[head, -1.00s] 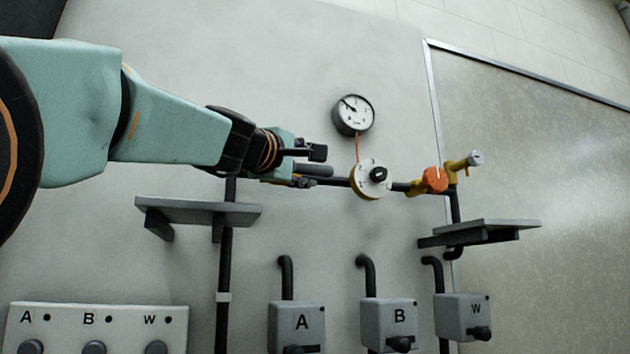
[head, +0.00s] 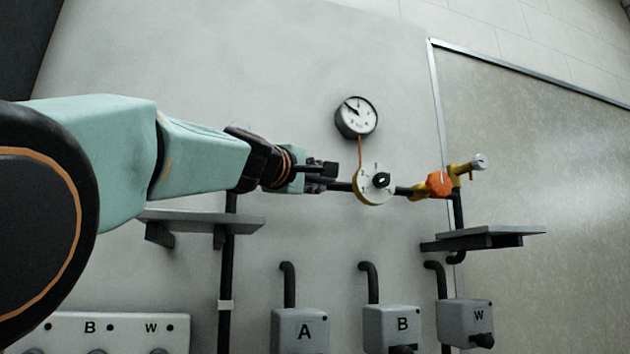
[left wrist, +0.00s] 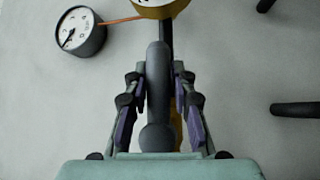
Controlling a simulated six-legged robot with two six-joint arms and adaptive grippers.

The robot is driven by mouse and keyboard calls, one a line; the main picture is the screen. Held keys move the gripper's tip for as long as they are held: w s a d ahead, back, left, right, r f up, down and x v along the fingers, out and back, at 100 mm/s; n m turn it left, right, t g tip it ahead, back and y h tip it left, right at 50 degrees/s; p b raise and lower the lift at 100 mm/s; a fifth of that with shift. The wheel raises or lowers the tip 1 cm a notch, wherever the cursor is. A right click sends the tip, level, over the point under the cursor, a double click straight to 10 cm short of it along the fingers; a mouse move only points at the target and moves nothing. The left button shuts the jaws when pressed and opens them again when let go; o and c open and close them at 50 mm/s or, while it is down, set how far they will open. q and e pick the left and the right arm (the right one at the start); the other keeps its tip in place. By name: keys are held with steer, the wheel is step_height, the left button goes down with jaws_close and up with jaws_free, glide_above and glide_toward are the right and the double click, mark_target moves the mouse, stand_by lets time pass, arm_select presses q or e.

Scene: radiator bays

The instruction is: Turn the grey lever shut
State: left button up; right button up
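The grey lever (left wrist: 158,88) is a dark grey bar with a rounded end, upright in the left wrist view. It lies between the two fingers of my left gripper (left wrist: 160,80), with a narrow gap showing on each side. In the head view my left gripper (head: 324,177) is at the pipe, left of the round yellow-and-white fitting (head: 366,194). There the gripper hides most or all of the lever. The fingers look open around the lever, not clamped on it. My right gripper is in neither view.
A pressure gauge (head: 356,117) hangs above the fitting on an orange line. An orange knob (head: 438,185) and a yellow tap (head: 465,168) are to the right. Shelves (head: 205,222) (head: 490,236) stick out below on both sides. Boxes marked A (head: 300,330), B and W are lower down.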

arm_select(q)
steer(key=shift+a, duration=0.15)
steer(key=shift+c, duration=0.7)
steer(key=shift+s+r, duration=0.1)
steer(key=shift+s, duration=0.05)
jaws_close()
